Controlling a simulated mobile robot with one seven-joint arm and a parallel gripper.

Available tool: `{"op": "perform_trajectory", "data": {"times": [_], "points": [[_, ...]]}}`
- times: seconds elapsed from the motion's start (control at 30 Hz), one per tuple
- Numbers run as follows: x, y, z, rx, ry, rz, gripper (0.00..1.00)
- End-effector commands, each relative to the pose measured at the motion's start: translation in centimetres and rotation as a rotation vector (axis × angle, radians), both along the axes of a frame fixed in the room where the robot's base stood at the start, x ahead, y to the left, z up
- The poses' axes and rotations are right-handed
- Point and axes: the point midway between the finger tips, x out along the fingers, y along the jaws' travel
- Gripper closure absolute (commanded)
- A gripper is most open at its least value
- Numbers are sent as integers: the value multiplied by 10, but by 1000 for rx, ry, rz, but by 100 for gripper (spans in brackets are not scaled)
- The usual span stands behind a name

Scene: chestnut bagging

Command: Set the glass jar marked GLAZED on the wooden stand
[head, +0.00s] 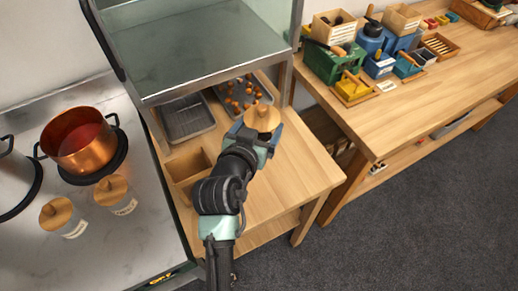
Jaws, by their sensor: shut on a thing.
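My gripper (261,133) is shut on a jar with a round wooden lid (263,118), above the light wooden table. Only the lid shows clearly; the jar's body and any label are hidden by the gripper. Two glass jars with wooden lids and pale labels stand on the marble counter at the left: one nearer the front (74,229), one behind it to the right (123,206). Their lettering is too small to read. I cannot pick out the wooden stand for certain.
A copper pot (82,150) stands on the counter. A wooden box (182,168) and a grey tray (186,122) lie left of my gripper, and a tray of chestnuts (222,92) beyond it. The glass-sided cabinet (200,93) overhangs there. A crowded wooden bench (410,100) stands right.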

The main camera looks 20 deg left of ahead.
Motion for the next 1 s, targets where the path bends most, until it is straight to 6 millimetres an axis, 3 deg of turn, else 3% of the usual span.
{"op": "perform_trajectory", "data": {"times": [0.2,0.6,1.0], "points": [[-1,0,-41,-4,3,2,94],[0,0,-89,-2,1,2,94],[0,0,-97,0,-2,1,94]]}}
